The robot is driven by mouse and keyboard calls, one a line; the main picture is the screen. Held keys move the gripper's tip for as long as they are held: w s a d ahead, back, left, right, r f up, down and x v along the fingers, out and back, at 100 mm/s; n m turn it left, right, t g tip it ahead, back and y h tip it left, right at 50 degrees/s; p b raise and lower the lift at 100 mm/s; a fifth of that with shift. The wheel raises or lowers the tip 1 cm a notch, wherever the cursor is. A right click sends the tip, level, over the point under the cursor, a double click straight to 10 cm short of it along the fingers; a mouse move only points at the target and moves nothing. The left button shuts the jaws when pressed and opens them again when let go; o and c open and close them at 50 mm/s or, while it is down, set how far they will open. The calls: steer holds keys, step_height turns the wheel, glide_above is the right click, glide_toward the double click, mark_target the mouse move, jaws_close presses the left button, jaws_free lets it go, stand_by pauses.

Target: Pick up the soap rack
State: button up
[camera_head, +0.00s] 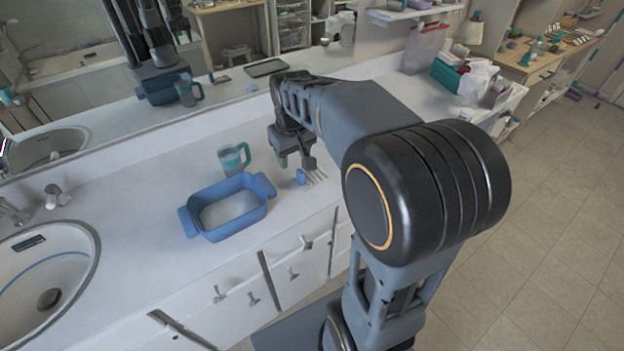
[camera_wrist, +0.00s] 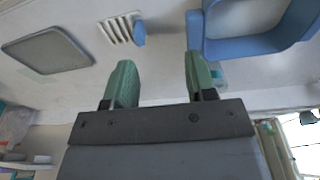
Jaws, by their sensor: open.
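The soap rack (camera_head: 316,177) looks like a small white slatted piece lying on the counter near its front edge. A small blue object (camera_head: 301,177) lies at its left end. My gripper (camera_head: 295,163) is open and empty, close behind and above the rack in the head view. In the wrist view the slatted rack (camera_wrist: 118,28) and the blue object (camera_wrist: 139,32) lie beyond the fingertips of my gripper (camera_wrist: 160,62), toward the top. Neither green finger appears to touch the rack. The exact height gap cannot be told.
A blue two-handled basin (camera_head: 228,209) stands left of the rack, with a teal cup (camera_head: 235,159) behind it. A sink (camera_head: 45,275) is at far left. A dark-rimmed tray (camera_wrist: 47,53) lies on the counter. A mirror runs along the back.

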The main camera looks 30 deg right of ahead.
steer(key=g, duration=0.1)
glide_above(300, 171)
step_height(300, 171, down, 4)
steer(key=shift+n+g, duration=0.3)
step_height(300, 171, down, 7)
steer(key=shift+f+b, duration=0.2)
steer(key=shift+b, duration=0.15)
steer(key=shift+f, duration=3.3)
jaws_close()
